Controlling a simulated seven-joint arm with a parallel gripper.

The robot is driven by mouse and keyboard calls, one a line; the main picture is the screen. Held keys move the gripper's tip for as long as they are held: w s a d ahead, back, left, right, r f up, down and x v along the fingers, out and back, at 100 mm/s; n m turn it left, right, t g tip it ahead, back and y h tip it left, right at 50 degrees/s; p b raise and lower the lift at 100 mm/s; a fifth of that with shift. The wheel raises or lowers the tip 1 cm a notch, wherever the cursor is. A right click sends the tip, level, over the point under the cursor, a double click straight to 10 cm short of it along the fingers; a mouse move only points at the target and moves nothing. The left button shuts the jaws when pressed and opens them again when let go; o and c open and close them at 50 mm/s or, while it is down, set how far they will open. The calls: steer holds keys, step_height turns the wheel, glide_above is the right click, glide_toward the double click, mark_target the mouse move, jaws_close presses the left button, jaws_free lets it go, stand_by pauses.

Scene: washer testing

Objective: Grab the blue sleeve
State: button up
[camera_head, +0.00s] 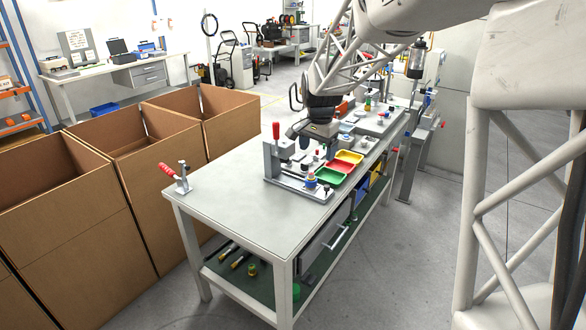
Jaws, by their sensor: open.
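A small blue part, likely the blue sleeve (310,177), stands at the front right of the grey test fixture (285,180) on the workbench. It is too small to make out its details. My gripper (317,150) hangs above the fixture, behind and above the blue part and apart from it. Its jaws are open, and I see nothing held in them. The arm and jaws hide some of the small parts at the back of the fixture.
Red, green and yellow trays (329,178) sit right of the fixture. A red-handled lever (276,131) rises at its left. A red-handled clamp (175,176) stands at the bench's left edge. The bench's front left (235,215) is clear. Large cardboard boxes (130,165) stand at left.

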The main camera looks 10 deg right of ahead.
steer(key=w+d+f+m, duration=0.25)
steer(key=w+f, duration=0.55)
steer(key=w, duration=0.4)
steer(key=m+g, duration=0.1)
steer(key=m, duration=0.3)
glide_above(311, 172)
steer(key=shift+n, duration=0.25)
steer(key=f, duration=0.9)
steer(key=shift+s+f, duration=0.35)
steer(key=shift+f, duration=0.05)
steer(key=shift+w+f, duration=0.4)
steer(key=shift+f, duration=0.05)
steer(key=shift+f, duration=0.15)
steer(key=shift+f, duration=1.15)
steer(key=shift+f, duration=0.15)
steer(key=shift+s+f, duration=0.15)
steer(key=shift+f, duration=2.3)
